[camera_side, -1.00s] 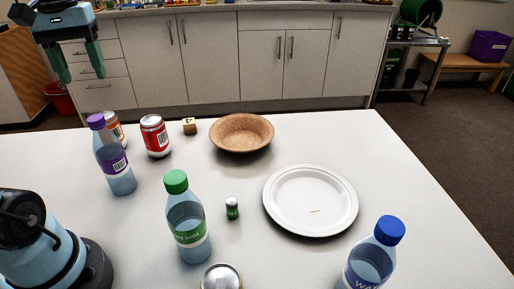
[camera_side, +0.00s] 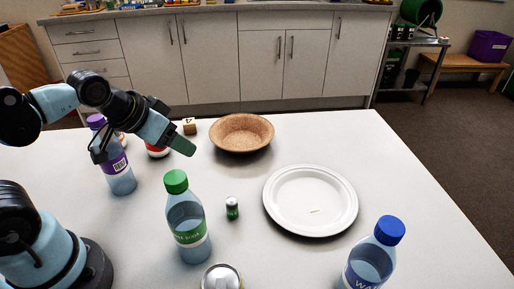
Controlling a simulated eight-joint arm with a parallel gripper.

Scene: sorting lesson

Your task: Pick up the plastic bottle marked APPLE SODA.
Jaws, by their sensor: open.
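A clear bottle with a green cap and a green label (camera_side: 188,228) stands upright at the front middle of the table. Its label print is small and seems to end in SODA. My gripper (camera_side: 182,146) is in the air behind and above its cap, apart from it. It is open and empty, seen from the side, with one green finger showing clearly. A bottle with a purple cap and label (camera_side: 119,178) stands at the left, partly hidden by my arm. A bottle with a blue cap and label starting WA (camera_side: 372,262) stands at the front right.
A white plate (camera_side: 278,205) lies at the right with a small strip on it. A brown bowl (camera_side: 241,139) and a small cube (camera_side: 189,126) stand behind. A battery (camera_side: 232,208) stands beside the green-capped bottle. A can (camera_side: 221,276) is in front; a red can (camera_side: 157,152) is mostly hidden.

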